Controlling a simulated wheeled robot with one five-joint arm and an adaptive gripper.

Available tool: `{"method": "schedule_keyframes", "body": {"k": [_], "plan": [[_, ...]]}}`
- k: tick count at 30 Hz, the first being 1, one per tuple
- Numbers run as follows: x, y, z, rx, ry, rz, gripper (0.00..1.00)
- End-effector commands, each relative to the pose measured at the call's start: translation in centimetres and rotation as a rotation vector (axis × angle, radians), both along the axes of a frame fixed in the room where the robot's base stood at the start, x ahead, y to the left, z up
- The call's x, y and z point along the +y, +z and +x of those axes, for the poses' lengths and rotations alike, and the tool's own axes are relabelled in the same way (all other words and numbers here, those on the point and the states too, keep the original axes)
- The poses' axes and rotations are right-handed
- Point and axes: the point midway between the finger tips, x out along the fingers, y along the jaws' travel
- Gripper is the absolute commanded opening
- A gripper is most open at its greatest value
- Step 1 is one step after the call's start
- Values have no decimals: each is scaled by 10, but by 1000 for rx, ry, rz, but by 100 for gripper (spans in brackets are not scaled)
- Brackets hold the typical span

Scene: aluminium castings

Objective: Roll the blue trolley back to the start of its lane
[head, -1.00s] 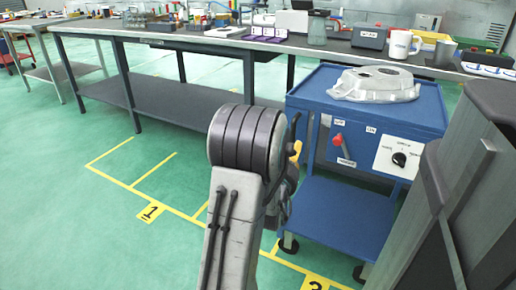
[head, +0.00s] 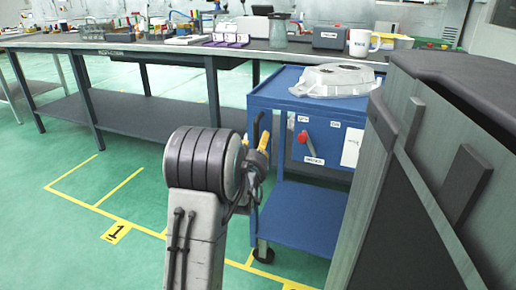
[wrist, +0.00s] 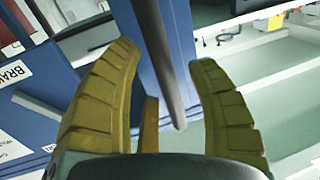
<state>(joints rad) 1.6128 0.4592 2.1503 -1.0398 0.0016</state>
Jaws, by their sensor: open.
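The blue trolley (head: 300,218) stands right of centre in the head view, with a grey aluminium casting (head: 333,79) on its top. Its front panel has a red lever (head: 303,137) and white labels. A dark upright bar, its handle (head: 256,128), shows at its left side. My gripper (head: 253,142) is beside that handle, partly hidden behind my own arm. In the wrist view my gripper (wrist: 163,57) has its yellow fingers spread, with the dark handle bar (wrist: 160,60) between them. I see gaps beside the bar; whether any finger touches it I cannot tell.
Yellow lane lines and a floor marker "1" (head: 116,233) lie on the green floor to the left, which is clear. A long workbench (head: 110,46) with mugs, boxes and tools runs behind the trolley. A grey structure fills the right side, covering the trolley's right part.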

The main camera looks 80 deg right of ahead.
Motion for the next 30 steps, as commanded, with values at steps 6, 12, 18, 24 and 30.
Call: {"method": "schedule_keyframes", "body": {"k": [6,12,18,24,30], "plan": [[-6,-1,0,0,0,2,52],[-7,0,0,0,0,2,52],[-7,0,0,0,0,1,44],[-6,0,0,0,0,1,26],[-6,0,0,0,0,1,8]]}}
